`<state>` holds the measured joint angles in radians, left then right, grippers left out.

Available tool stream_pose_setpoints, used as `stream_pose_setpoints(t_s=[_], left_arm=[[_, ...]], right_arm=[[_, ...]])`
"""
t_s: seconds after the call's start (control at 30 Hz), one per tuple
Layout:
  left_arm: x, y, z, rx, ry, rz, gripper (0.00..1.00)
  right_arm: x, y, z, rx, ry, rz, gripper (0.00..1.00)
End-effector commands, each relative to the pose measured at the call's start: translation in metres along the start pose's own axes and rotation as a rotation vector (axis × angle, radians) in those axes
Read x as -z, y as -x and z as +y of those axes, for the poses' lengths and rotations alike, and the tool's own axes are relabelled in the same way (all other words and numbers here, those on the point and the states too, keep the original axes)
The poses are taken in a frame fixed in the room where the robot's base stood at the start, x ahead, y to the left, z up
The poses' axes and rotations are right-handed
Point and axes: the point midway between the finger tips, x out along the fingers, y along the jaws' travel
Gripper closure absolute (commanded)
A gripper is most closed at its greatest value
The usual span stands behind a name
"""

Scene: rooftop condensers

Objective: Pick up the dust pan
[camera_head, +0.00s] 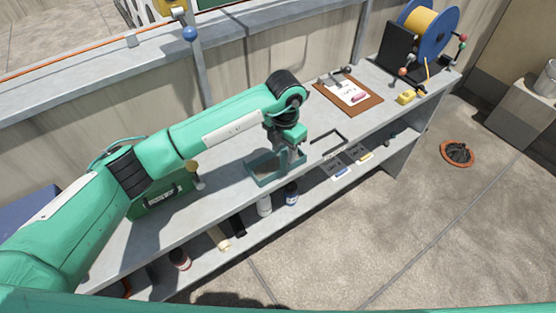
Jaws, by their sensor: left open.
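A shallow teal pan with raised sides (262,179), which looks like the dust pan, rests on the grey bench top near its front edge. My left arm reaches in from the left, and its gripper (287,164) points down over the right part of this pan. The jaws are open. The gripper covers part of the pan, and I cannot tell whether the fingers touch it. My right gripper is not in view.
A green box (160,194) stands to the left on the bench. To the right are a brown clipboard (368,103), a yellow item (406,97) and a blue-and-yellow reel (425,24). The floor at right is mostly clear.

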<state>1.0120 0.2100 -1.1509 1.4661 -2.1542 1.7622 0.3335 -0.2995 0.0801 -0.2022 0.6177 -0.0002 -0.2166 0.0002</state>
Motion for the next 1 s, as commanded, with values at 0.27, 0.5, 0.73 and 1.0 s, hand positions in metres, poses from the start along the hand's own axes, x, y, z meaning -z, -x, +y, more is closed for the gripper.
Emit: stream_pose_setpoints(t_s=[0.27, 0.5, 0.73, 1.0], left_arm=[[0.0, -0.023, 0.0, 0.0, 0.0, -0.001, 0.55], [-0.001, -0.023, 0.0, 0.0, 0.0, -0.001, 0.69], [-0.001, -0.023, 0.0, 0.0, 0.0, -0.001, 1.0], [-0.001, -0.022, 0.0, 0.0, 0.0, -0.002, 1.0]], right_arm=[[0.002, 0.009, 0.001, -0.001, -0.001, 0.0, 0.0], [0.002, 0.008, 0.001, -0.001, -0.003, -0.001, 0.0], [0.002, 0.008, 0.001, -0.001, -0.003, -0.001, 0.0], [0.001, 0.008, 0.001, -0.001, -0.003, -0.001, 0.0]])
